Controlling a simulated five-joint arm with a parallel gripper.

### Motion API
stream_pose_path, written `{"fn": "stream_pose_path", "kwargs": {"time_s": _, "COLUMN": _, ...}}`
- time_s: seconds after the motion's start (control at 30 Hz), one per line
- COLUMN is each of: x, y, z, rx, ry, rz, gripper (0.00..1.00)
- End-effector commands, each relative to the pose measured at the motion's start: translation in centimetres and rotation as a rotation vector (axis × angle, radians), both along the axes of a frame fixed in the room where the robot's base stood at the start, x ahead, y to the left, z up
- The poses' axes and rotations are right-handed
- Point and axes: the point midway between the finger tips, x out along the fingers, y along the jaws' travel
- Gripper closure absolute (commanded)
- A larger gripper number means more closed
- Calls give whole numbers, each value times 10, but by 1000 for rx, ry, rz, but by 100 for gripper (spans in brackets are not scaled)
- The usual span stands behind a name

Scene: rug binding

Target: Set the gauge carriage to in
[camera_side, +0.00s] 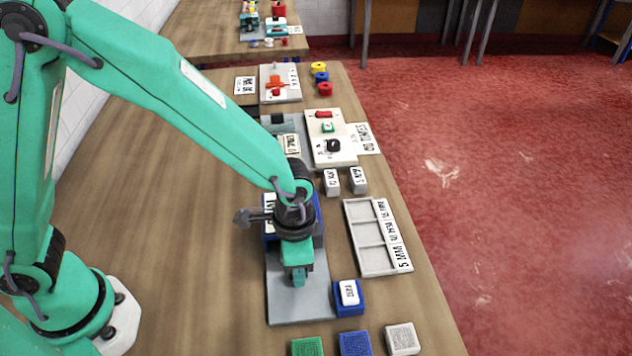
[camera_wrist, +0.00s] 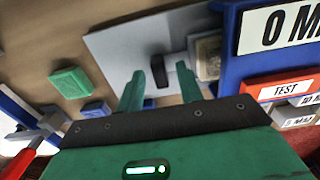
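A blue gauge body (camera_side: 268,236) with a white label stands on a grey base plate (camera_side: 285,306), mostly behind my gripper in the side view. In the wrist view the blue body (camera_wrist: 229,75) carries a label reading 0 M, cut off by the frame edge. A dark upright piece (camera_wrist: 160,72), apparently the carriage handle, shows between my fingers over the grey plate (camera_wrist: 115,45). A tan patterned piece (camera_wrist: 207,55) lies between it and the blue body. My gripper (camera_side: 298,281) points down over the plate with fingers apart; it also shows in the wrist view (camera_wrist: 160,70). Contact cannot be told.
A grey compartment tray (camera_side: 368,262) with MM labels lies to the right. A blue block with a white top (camera_side: 348,296), a green block (camera_side: 307,346), another blue block (camera_side: 355,343) and a white block (camera_side: 402,338) are near the front. Two labelled white blocks (camera_side: 332,182) (camera_side: 358,180) stand behind the tray.

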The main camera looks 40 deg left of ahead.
Motion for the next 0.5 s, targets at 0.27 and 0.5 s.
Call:
{"fn": "stream_pose_path", "kwargs": {"time_s": 0.27, "x": 0, "y": 0, "z": 0, "rx": 0, "ry": 0, "rz": 0, "gripper": 95}}
{"fn": "stream_pose_path", "kwargs": {"time_s": 0.5, "x": 0, "y": 0, "z": 0, "rx": 0, "ry": 0, "rz": 0, "gripper": 100}}
